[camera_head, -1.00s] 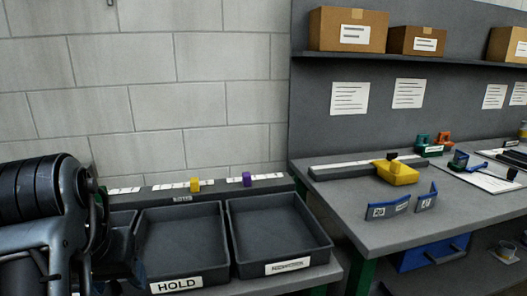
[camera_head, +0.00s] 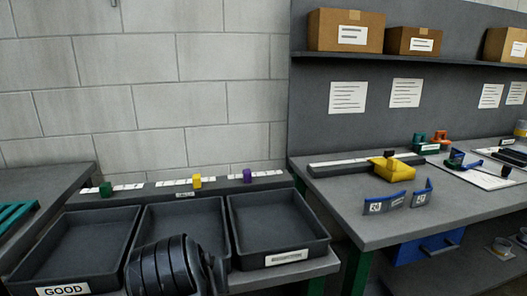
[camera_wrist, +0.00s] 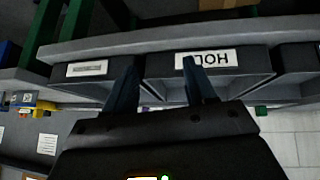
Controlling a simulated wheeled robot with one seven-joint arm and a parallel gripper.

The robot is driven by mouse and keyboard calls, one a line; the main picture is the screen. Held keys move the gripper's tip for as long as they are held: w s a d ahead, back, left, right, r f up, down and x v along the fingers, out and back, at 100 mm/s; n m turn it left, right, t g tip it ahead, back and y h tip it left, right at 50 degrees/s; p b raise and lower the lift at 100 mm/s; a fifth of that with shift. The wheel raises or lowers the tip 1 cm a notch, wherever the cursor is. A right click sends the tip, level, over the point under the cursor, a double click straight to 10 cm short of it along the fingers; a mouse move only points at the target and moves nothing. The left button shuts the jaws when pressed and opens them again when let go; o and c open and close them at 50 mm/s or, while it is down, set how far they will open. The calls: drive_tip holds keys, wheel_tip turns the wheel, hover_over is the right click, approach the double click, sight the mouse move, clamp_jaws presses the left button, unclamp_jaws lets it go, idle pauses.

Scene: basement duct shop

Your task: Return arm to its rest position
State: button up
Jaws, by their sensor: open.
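My gripper (camera_wrist: 160,88) shows in the wrist view with its two dark fingers apart and nothing between them. The fingertips do not show in the head view.
The left tray (camera_head: 75,245) reads GOOD; the right tray (camera_head: 280,235) looks empty. A rail behind holds green (camera_head: 106,188), yellow (camera_head: 197,181) and purple (camera_head: 247,175) pieces. The grey workbench (camera_head: 350,220) at right carries a yellow tool (camera_head: 395,167) and blue brackets (camera_head: 388,203).

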drive_tip(key=d+f+t, duration=0.1)
drive_tip(key=d+f, duration=0.3)
drive_tip(key=d, duration=0.4)
drive_tip(key=d+f+t, duration=0.2)
drive_tip(key=d+f, duration=0.2)
drive_tip(key=d, duration=0.3)
drive_tip(key=s+d+f+n+t, duration=0.15)
drive_tip(key=s+d+f, duration=0.35)
drive_tip(key=s+d, duration=1.15)
drive_tip(key=s, duration=0.3)
drive_tip(key=s+r+m+t, duration=0.1)
drive_tip(key=s+r+m, duration=0.1)
drive_tip(key=s+r, duration=0.4)
drive_tip(key=s+r+m+t, duration=0.2)
drive_tip(key=s+r, duration=0.4)
drive_tip(key=s, duration=0.8)
drive_tip(key=shift+s+d+r, duration=0.2)
drive_tip(key=shift+s+d, duration=0.05)
drive_tip(key=shift+s, duration=0.1)
